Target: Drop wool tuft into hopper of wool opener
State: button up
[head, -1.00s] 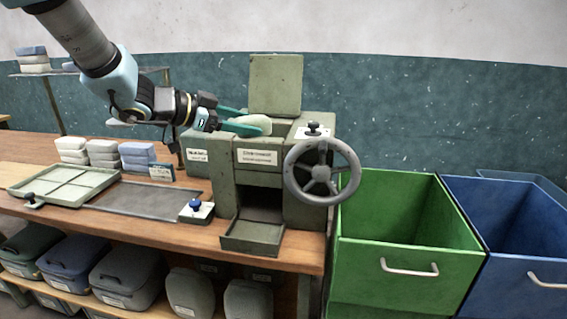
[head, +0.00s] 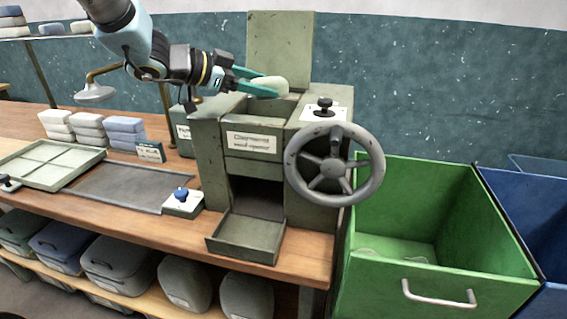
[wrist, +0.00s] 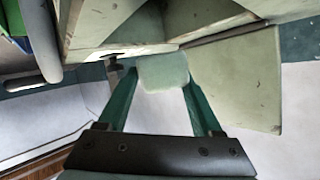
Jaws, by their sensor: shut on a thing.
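The wool opener (head: 207,133) is a green machine on the bench with a raised lid (head: 280,55) behind its top opening, the hopper. My gripper (head: 262,86) reaches in from the left above the hopper. Its teal fingers are shut on a pale wool tuft (head: 271,83), held just over the opening. In the wrist view the tuft (wrist: 162,71) sits between the two fingertips, with the machine's green panels close around it. The inside of the hopper is hidden.
A handwheel (head: 334,165) and a black knob (head: 324,106) are on the machine's right. A green bin (head: 440,270) and a blue bin (head: 535,215) stand right of the bench. Stacked wool blocks (head: 90,130), a divided tray (head: 45,163) and a blue-knobbed box (head: 182,203) lie left.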

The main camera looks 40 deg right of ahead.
aim_at(260, 99)
jog(key=shift+f+b, duration=1.7)
jog(key=shift+f, duration=0.25)
jog(key=shift+r, duration=0.1)
jog(key=o, duration=1.4)
jog(key=shift+a, duration=0.15)
jog(key=b+v, duration=0.1)
jog(key=v, duration=0.9)
jog(key=shift+w+a+r, duration=0.1)
jog(key=shift+a+r, duration=0.05)
jog(key=shift+a, duration=0.1)
